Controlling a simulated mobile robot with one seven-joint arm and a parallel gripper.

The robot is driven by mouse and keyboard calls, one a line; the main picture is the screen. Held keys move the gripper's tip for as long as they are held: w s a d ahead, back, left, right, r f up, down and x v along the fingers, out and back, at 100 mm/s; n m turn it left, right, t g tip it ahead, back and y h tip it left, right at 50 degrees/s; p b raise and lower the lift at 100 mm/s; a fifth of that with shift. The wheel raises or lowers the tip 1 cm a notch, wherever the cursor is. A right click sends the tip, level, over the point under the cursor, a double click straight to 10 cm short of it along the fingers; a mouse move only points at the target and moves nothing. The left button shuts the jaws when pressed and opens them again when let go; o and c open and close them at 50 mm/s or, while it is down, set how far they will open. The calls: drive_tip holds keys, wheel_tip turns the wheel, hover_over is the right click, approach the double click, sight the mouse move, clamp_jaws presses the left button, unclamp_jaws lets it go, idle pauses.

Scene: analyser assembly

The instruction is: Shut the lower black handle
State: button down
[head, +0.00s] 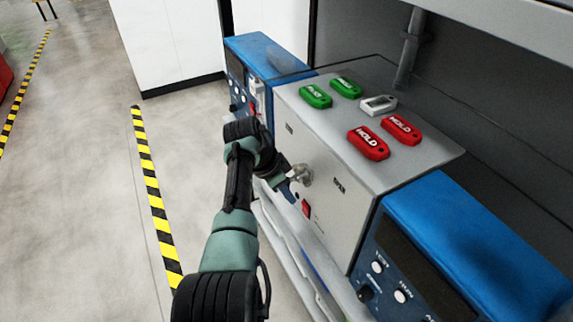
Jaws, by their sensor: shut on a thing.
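The grey analyser box (325,195) stands on the bench, its front panel facing left. A silvery metal fitting (303,175) sticks out from the lower middle of that panel. My gripper (288,178) is at this fitting, shut on what looks like its handle. My gripper and wrist cover most of the gripped part, so its black colour and exact angle cannot be told. No second black handle can be made out on the panel.
A red switch (306,209) is just below the fitting. Blue instruments stand behind (265,52) and in front (450,240) of the box. Green (315,96), red (369,143) and white (378,104) tags lie on top. Open floor (75,200) is at left.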

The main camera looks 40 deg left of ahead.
drive_tip(key=c, duration=0.8)
unclamp_jaws()
drive_tip(key=v, duration=1.3)
drive_tip(key=shift+f, duration=0.1)
